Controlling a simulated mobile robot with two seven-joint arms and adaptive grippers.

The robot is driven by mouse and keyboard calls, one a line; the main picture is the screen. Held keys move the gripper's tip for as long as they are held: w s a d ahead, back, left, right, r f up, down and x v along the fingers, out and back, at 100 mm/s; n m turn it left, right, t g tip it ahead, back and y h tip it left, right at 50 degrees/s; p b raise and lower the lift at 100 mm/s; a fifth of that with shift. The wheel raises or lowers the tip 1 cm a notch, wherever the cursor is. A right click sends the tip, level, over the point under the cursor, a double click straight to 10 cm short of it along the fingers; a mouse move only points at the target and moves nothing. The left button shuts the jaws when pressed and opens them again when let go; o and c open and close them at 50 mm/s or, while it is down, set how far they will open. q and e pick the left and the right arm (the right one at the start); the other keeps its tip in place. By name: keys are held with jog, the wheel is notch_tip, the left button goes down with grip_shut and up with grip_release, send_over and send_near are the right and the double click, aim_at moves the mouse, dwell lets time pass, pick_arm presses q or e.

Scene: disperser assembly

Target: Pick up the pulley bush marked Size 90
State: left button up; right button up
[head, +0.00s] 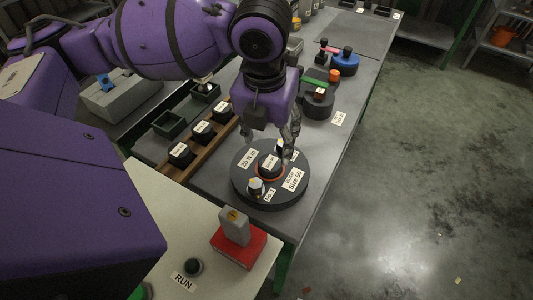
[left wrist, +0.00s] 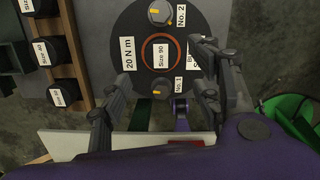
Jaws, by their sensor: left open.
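The pulley bush marked Size 90 (left wrist: 161,48) is dark and sits inside an orange ring at the centre of a round dark disc (left wrist: 112,25). In the head view the bush (head: 266,170) stands in the middle of the same disc (head: 243,190), partly behind a finger. My left gripper (head: 270,140) is open and empty above the disc. In the left wrist view its two fingers (left wrist: 163,62) lie on either side of the bush, apart from it. Whether the fingertips are level with the bush is hard to tell. My right gripper is not in view.
The disc bears two bolt heads and labels such as 20 N m. A wooden rack (head: 213,147) with several labelled black bushes lies to its left. A red-based block (head: 238,247) and a RUN button (head: 193,267) are nearer. The table's right edge is close to the disc.

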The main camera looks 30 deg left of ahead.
aim_at(269, 162)
pick_arm(q)
jog(key=shift+w+a+f, duration=0.15)
jog(key=shift+a+f, duration=0.1)
jog(key=shift+f, duration=0.6)
notch_tip(269, 162, down, 7)
jog(key=shift+w+r+b, duration=0.15)
jog(key=shift+r+b, duration=0.05)
jog(key=shift+b, duration=0.45)
jog(key=shift+c, duration=0.9)
jog(key=shift+w+r, duration=0.1)
grip_shut()
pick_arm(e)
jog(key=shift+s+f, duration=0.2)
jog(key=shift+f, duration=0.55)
